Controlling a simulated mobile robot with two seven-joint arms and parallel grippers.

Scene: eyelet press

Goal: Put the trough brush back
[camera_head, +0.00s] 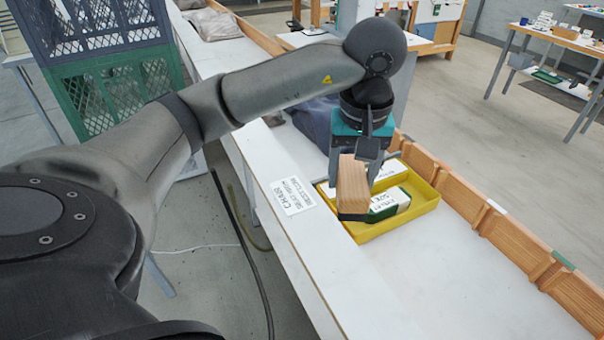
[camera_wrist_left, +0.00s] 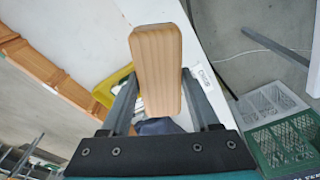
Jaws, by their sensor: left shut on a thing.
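In the left wrist view the wooden block (camera_wrist_left: 156,62) stands between the two fingers of the gripper (camera_wrist_left: 157,88). Whether the brush touches the tray cannot be told. The yellow tray (camera_wrist_left: 106,92) shows partly behind the left finger there. My right gripper is not in view.
The tray holds a green and white box (camera_head: 389,204) and another white labelled item. A printed card (camera_head: 293,195) lies left of it on the bench (camera_head: 415,290). A wooden trough-like edge (camera_head: 500,229) runs along the right. Crates (camera_head: 110,90) stand at left. The near bench is clear.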

